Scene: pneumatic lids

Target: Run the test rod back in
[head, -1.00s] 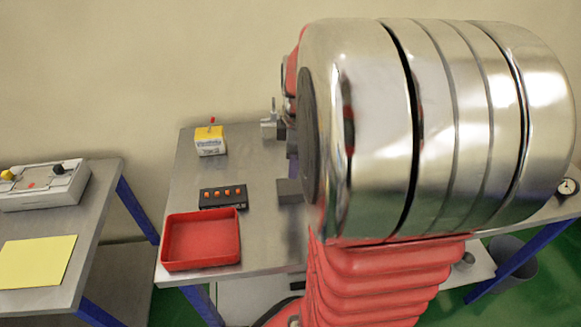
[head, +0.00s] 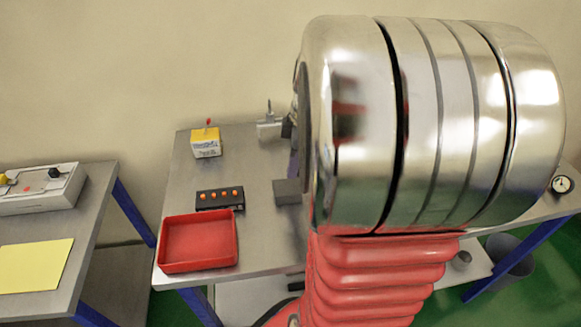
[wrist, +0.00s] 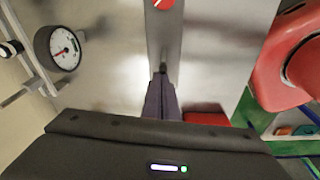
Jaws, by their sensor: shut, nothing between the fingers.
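My gripper (wrist: 161,78) shows in the wrist view with its dark fingers together and nothing between them. It points along a grey strip (wrist: 164,38) that bears a red disc with a white mark (wrist: 163,4) at the top edge. I cannot tell if the fingertips touch the strip. I cannot make out a test rod for certain. In the head view my large silver arm link hides the gripper and the right part of the bench.
A red tray (head: 198,243) lies at the bench's front left. A grey block (head: 287,192) and a metal fitting (head: 269,129) stand beside my arm. A round gauge (wrist: 65,48) is at the wrist view's left. A side table holds a yellow sheet (head: 35,266).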

